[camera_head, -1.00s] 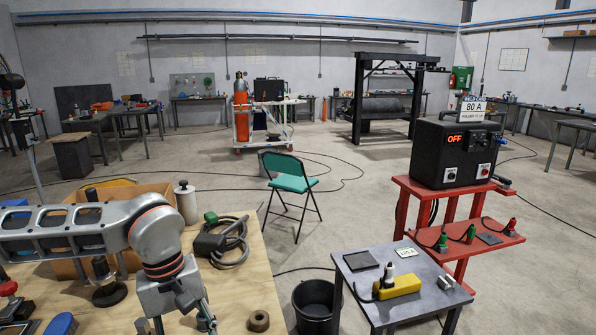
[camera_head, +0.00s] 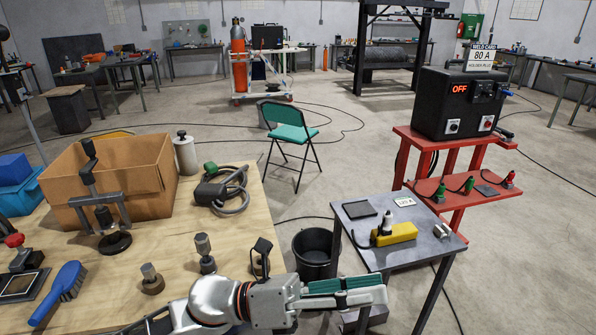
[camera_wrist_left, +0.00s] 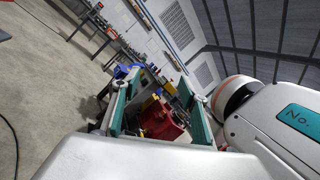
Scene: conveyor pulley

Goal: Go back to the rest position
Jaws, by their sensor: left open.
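My left gripper (camera_head: 350,289) is low in the middle of the head view, its arm coming in from the bottom left. It points to the right, past the right edge of the wooden workbench (camera_head: 120,262) and in front of the small grey table (camera_head: 428,228). The left wrist view shows its two teal-padded fingers (camera_wrist_left: 160,88) spread apart. I see nothing held between them. My right gripper is not in view.
The workbench carries a cardboard box (camera_head: 142,170), a puller tool (camera_head: 103,208), a blue brush (camera_head: 66,282) and a coiled cable (camera_head: 228,190). A black bucket (camera_head: 313,250) stands on the floor. A red stand (camera_head: 408,150) holds a black welding machine (camera_head: 440,108).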

